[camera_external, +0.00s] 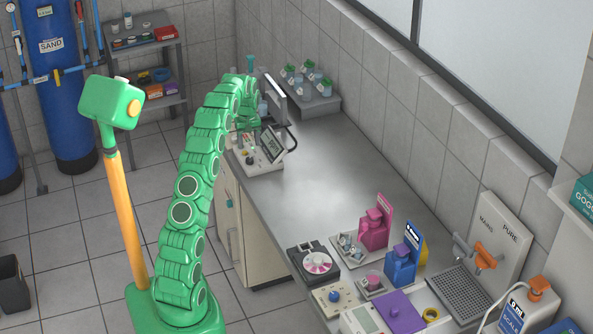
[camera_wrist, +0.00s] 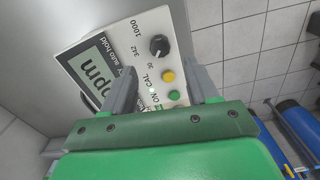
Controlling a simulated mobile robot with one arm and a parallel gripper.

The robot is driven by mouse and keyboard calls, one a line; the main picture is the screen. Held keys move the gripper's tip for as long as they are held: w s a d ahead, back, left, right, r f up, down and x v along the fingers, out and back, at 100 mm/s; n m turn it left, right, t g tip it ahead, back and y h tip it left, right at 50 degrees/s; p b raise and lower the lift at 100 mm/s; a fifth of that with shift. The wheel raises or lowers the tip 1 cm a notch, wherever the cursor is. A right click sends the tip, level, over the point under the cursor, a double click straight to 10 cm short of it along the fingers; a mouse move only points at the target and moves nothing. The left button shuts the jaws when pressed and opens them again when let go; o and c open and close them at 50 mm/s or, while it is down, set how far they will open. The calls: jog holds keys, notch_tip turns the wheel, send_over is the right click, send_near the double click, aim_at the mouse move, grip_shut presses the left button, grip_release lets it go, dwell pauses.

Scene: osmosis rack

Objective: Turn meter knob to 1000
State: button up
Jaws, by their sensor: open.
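The meter is a white box (camera_wrist: 98,24) with a display reading "ppm"; in the external view it stands at the bench's left edge (camera_external: 263,163). Its black knob (camera_wrist: 159,45) sits near the labels 1000, 342 and 30. A pale mark on the knob appears to face the 30 side, away from 1000. My gripper (camera_wrist: 160,70) is open, its fingers on either side of the panel in the picture. The knob shows beyond the fingertips with nothing held. In the external view my gripper is mostly hidden behind my arm.
A yellow button (camera_wrist: 168,76) and a green button (camera_wrist: 174,96) sit between the knob and my gripper. A grey screen (camera_external: 276,97) stands behind the meter. The bench middle (camera_external: 320,190) is clear; several instruments stand at its near end.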

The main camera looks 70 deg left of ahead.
aim_at(250, 158)
jog(key=shift+f, duration=3.85)
jog(key=c, duration=1)
jog(key=shift+c, duration=0.2)
jog(key=shift+m, duration=0.4)
jog(key=m, duration=0.4)
jog(key=shift+m, duration=0.3)
jog(key=m, duration=1.2)
jog(key=shift+m, duration=0.4)
